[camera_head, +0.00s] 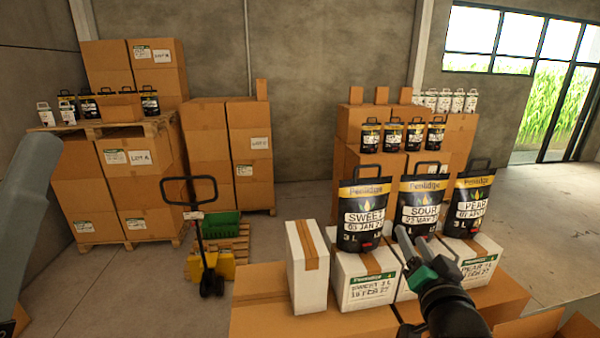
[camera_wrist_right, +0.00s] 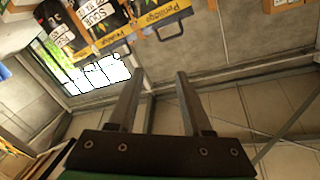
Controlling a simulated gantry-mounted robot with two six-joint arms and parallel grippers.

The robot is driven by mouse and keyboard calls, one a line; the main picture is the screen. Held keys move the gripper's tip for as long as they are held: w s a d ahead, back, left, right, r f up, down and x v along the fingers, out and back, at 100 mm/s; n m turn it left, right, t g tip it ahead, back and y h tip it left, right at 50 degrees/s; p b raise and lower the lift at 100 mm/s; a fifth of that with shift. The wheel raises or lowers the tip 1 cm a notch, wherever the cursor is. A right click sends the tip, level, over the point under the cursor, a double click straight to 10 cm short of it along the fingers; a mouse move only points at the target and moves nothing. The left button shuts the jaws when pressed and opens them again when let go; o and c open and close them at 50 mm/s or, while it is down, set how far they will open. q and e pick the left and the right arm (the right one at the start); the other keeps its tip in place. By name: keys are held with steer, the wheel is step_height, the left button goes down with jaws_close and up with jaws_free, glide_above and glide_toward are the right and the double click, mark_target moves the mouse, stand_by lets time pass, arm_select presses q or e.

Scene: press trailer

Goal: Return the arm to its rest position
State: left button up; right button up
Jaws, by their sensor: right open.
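My right gripper (camera_head: 414,243) is in front of the middle black pouch, labelled SOUR (camera_head: 420,203). In the right wrist view its two fingers (camera_wrist_right: 156,78) stand apart with nothing between them. A SWEET pouch (camera_head: 363,217) stands to the left and a PEAR pouch (camera_head: 467,210) to the right, each upright on a white box. The gripper hides part of the boxes below the SOUR pouch. The right wrist view shows pouches (camera_wrist_right: 97,14) tilted at the top, beyond the fingers. A grey link of my left arm shows at the left edge; its gripper is out of view.
A white box (camera_head: 308,265) with brown tape stands left of the pouches on brown cartons (camera_head: 262,290). A pallet jack (camera_head: 205,235) with a green crate (camera_head: 221,225) stands behind. Carton stacks (camera_head: 128,185) line the wall. Open floor lies at right.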

steer(key=s+a+r+n+t+y, duration=0.2)
steer(key=s+r+n+t, duration=0.2)
steer(key=s+r, duration=0.8)
steer(key=s+a+r+n+t+y, duration=0.1)
steer(key=s+r+t, duration=0.4)
steer(key=s+r, duration=0.7)
steer(key=a+n, duration=0.1)
steer(key=n, duration=0.1)
steer(key=shift+s+r+n+t+y, duration=0.3)
steer(key=shift+s+n+t+y, duration=0.1)
steer(key=shift+c, duration=0.5)
